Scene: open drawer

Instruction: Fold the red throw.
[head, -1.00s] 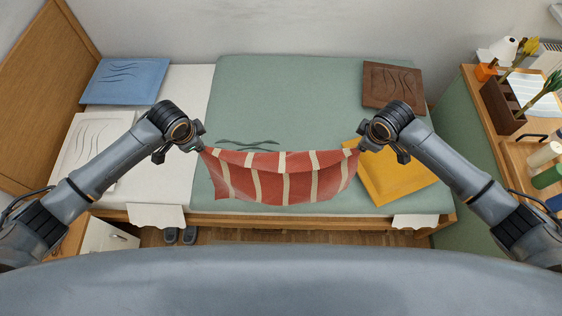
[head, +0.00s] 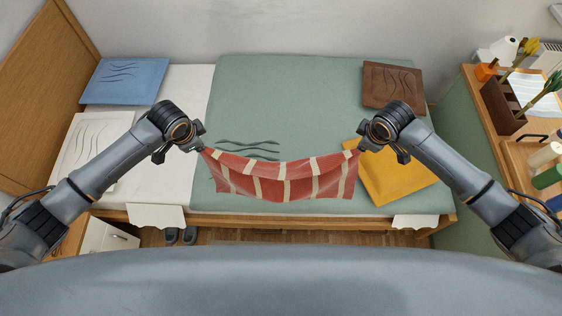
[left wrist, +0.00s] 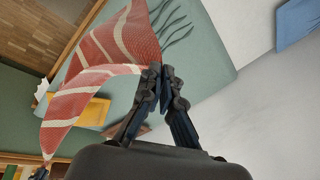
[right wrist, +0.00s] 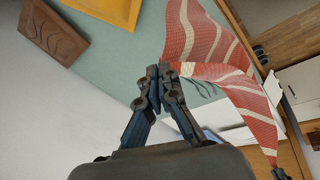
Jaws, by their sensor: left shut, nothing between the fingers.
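The red throw (head: 285,180), with cream stripes, hangs in the air between my two grippers, above the front part of the bed. Its upper edge sags in the middle and its lower part hangs loose. My left gripper (head: 202,149) is shut, and the throw's left upper corner meets its fingertips; the left wrist view also shows the throw (left wrist: 110,45) reaching those tips. My right gripper (head: 360,148) is shut on the right upper corner. In the right wrist view the throw (right wrist: 215,50) runs from the fingertips toward the other gripper.
The green bed cover (head: 290,95) is clear behind the throw. A yellow cushion (head: 395,180) lies by my right gripper, a brown cushion (head: 392,85) behind it. A blue pillow (head: 125,80) and white pillow (head: 90,140) lie left. A cluttered wooden surface (head: 515,150) stands right.

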